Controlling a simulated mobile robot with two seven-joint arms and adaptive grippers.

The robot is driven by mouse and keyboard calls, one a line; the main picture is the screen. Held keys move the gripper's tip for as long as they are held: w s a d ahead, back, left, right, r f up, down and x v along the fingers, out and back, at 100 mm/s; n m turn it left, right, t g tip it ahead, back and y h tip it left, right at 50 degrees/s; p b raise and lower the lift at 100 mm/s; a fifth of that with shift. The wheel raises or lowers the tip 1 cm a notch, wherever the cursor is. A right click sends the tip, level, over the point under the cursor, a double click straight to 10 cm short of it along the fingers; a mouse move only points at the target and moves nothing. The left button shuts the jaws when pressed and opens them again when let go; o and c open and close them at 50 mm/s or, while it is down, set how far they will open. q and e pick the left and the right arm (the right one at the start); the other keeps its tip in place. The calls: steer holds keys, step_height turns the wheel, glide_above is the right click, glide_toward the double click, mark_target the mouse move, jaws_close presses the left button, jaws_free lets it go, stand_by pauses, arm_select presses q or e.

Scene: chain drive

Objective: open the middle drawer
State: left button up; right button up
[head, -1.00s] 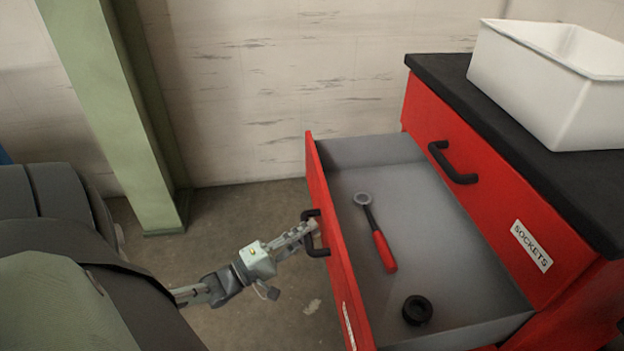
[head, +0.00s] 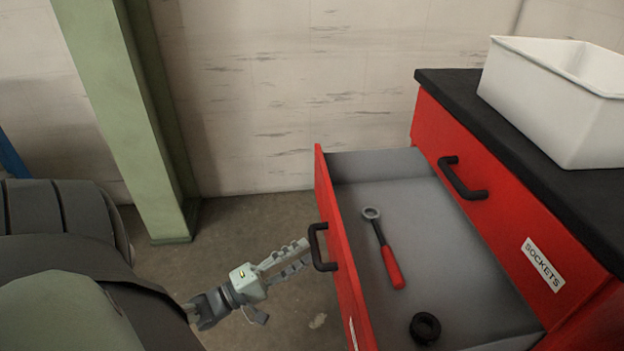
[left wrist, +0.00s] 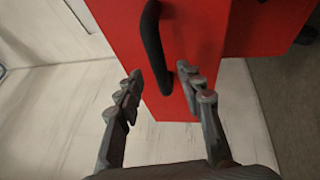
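The middle drawer (head: 333,230) stands pulled well out of the red cabinet, below the drawer labelled SOCKETS. Its black handle (head: 317,247) is on the front panel; it also shows in the left wrist view (left wrist: 154,45). My left gripper (head: 303,253) is beside the handle, apart from it. In the left wrist view my left gripper (left wrist: 160,88) has its two fingers spread, with the handle's end beyond and between the tips. Inside the drawer lie a red-handled ratchet (head: 388,255) and a black ring (head: 425,327). My right gripper is not in view.
The closed SOCKETS drawer (head: 505,225) has its own black handle (head: 460,182). A white bin (head: 535,100) stands on the black cabinet top (head: 445,95). A green post (head: 130,120) rises at the left. Open floor lies between post and drawer.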

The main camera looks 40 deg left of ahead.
arm_select(q)
steer(key=v, duration=0.8)
steer(key=shift+w, duration=0.1)
